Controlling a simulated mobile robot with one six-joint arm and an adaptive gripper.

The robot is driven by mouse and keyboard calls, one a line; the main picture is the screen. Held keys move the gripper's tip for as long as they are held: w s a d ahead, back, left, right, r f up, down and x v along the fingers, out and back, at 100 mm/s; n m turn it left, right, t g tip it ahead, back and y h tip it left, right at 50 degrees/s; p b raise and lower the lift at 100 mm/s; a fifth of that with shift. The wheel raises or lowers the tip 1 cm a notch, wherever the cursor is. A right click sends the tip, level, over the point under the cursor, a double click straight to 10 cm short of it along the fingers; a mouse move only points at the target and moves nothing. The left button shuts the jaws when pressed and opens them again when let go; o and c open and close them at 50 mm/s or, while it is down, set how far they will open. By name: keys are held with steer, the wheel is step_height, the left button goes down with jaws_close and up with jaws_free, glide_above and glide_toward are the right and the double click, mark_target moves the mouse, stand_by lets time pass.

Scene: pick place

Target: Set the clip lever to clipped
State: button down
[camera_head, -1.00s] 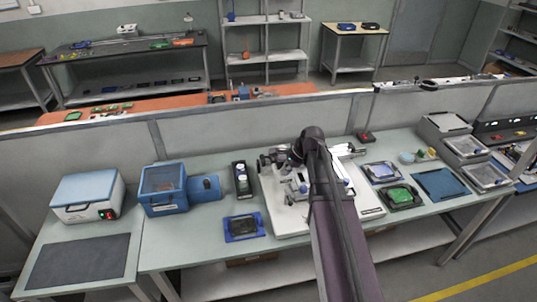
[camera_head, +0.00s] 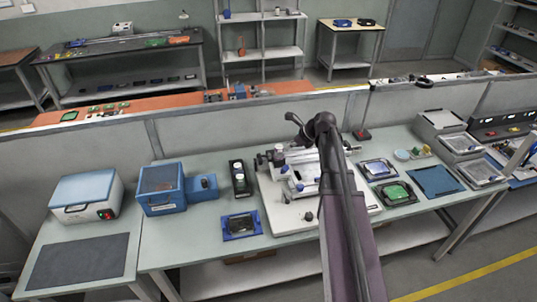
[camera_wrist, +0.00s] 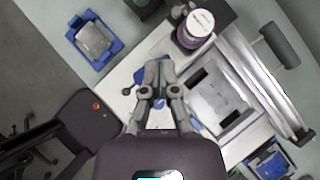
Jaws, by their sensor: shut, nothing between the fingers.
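My gripper (camera_wrist: 159,66) is shut and empty in the wrist view, its grey fingers over the front part of a white machine (camera_wrist: 210,103). A blue piece (camera_wrist: 158,103) shows between the finger links, and another blue part (camera_wrist: 196,125) lies to their right. In the head view the machine's white base (camera_head: 283,222) shows left of my arm, and my fingers cannot be made out.
A grey bar handle (camera_wrist: 280,45) is at upper right. A blue tray (camera_head: 241,226) lies left of the machine. A green board (camera_head: 395,193) lies to its right.

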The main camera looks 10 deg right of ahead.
steer(key=shift+f, duration=0.1)
steer(key=b+x, duration=0.7)
steer(key=x, duration=0.2)
steer(key=shift+f, duration=0.25)
steer(key=w+a, duration=0.1)
steer(key=w+a+f+b, duration=0.1)
steer(key=a, duration=0.1)
steer(key=shift+w+a, duration=0.2)
steer(key=shift+w, duration=0.2)
steer(key=shift+d, duration=0.1)
stand_by(0.4)
